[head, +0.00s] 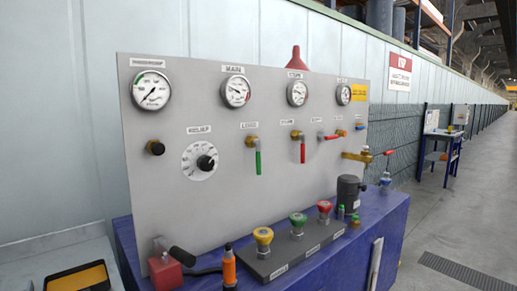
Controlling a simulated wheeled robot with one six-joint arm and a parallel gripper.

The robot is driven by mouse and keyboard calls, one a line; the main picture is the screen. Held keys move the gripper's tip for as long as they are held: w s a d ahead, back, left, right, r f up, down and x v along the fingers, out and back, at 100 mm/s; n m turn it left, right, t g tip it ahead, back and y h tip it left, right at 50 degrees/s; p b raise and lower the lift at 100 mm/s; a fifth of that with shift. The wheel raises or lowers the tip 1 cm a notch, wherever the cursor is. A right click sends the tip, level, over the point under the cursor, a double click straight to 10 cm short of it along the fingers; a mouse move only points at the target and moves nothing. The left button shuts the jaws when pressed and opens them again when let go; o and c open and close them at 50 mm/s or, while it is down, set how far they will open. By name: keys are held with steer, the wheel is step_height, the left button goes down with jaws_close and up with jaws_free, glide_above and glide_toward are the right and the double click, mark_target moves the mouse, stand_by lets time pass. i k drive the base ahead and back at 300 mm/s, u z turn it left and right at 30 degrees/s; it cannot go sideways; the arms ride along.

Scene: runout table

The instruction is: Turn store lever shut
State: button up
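A grey upright panel (215,225) carries three small levers on brass valves. The left one, a green lever (258,162), hangs straight down. The middle one, a red lever (302,152), also hangs down. The right one, another red lever (331,138), lies roughly level. Small labels sit above them, too blurred to read surely, so I cannot tell which is the store lever; the middle one hangs below a gauge (297,93) whose label seems to read STORE. My gripper is not in view.
Other gauges (151,90) and a black knob (206,162) are on the panel. Clear floor (450,220) lies right.

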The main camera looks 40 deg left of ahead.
mark_target(302, 136)
steer(key=u, duration=0.85)
steer(key=i, duration=0.65)
steer(key=z, duration=0.1)
